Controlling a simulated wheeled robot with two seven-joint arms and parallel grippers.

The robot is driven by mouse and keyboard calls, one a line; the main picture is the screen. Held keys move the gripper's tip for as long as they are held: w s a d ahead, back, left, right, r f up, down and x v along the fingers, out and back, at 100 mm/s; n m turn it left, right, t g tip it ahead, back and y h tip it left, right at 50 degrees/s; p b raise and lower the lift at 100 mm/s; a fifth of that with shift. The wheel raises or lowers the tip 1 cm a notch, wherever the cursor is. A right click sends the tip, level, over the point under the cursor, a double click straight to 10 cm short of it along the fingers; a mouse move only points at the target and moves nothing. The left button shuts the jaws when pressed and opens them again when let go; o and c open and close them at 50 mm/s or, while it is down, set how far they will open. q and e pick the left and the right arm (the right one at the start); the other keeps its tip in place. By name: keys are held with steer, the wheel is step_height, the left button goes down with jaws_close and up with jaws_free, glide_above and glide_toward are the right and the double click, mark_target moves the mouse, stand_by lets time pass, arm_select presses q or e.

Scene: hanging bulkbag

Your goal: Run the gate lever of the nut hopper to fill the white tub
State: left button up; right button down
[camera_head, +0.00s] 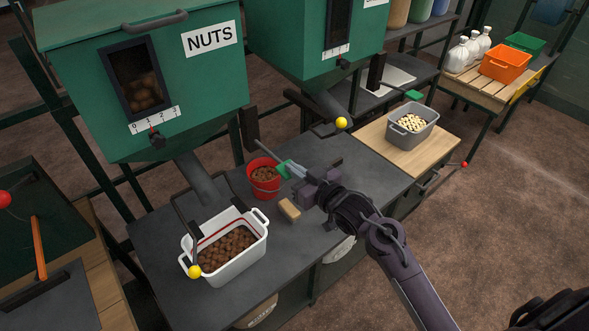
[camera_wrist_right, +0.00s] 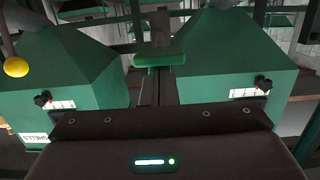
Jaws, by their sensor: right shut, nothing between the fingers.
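The green nut hopper (camera_head: 75,95), labelled NUTS, has a window showing nuts and a chute (camera_head: 197,180) pointing down. The white tub (camera_head: 255,242) stands under it, holding brown nuts (camera_head: 228,250) below a red line on its inner wall. A dark lever with a green grip (camera_head: 284,167) sticks out right of the hopper; another arm with a yellow ball (camera_head: 194,272) hangs at the tub. My right gripper (camera_head: 293,169) is shut and empty, its tips at the green grip; contact is unclear. The wrist view shows a green grip (camera_wrist_right: 160,52) ahead. My left gripper is out of view.
A red bucket (camera_head: 262,181) of nuts and a tan block (camera_head: 289,209) stand on the dark bench close to my right gripper. A second green hopper (camera_head: 285,40) is at the back. A grey tub (camera_head: 412,127) sits on the wooden top at the right.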

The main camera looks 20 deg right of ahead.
step_height(320, 180, down, 9)
steer(key=t+y+b, duration=0.2)
steer(key=t+b, duration=0.3)
steer(key=b, duration=1.1)
steer(key=shift+w+a, duration=0.15)
steer(key=shift+w, duration=0.25)
steer(key=shift+a+f, duration=0.1)
steer(key=shift+f, duration=0.05)
stand_by(5.4)
